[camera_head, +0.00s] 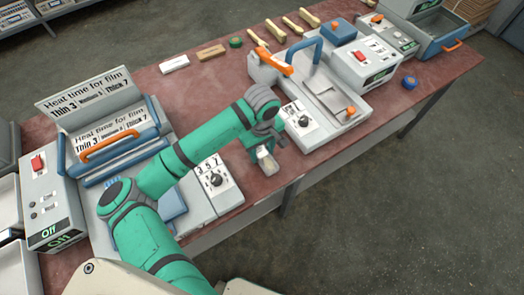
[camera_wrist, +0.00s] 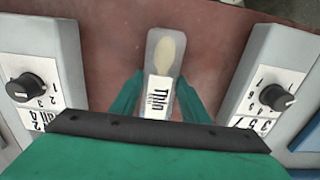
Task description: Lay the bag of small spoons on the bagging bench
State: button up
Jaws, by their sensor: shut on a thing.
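A small clear bag (camera_wrist: 166,48) holds a pale wooden spoon and a white label reading "Thin". My gripper (camera_wrist: 158,98) is shut on the bag, with one green finger on each side of it. In the head view the bag (camera_head: 267,161) hangs below my gripper (camera_head: 262,146), over the front part of the red-brown bench (camera_head: 235,85), in the gap between two sealing machines. I cannot tell whether the bag touches the bench top. My arm hides part of the left machine.
The left sealer (camera_head: 50,207) has an orange handle and a dial box (camera_head: 213,185). The right sealer (camera_head: 365,63) has its own dial (camera_head: 304,121). Some bare bench shows between the machines.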

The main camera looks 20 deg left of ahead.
aim_at(262, 153)
jog(key=shift+f, duration=0.1)
jog(key=o, duration=1)
notch_tip(262, 153, up, 12)
jog(key=shift+r, duration=0.15)
dwell(0.5)
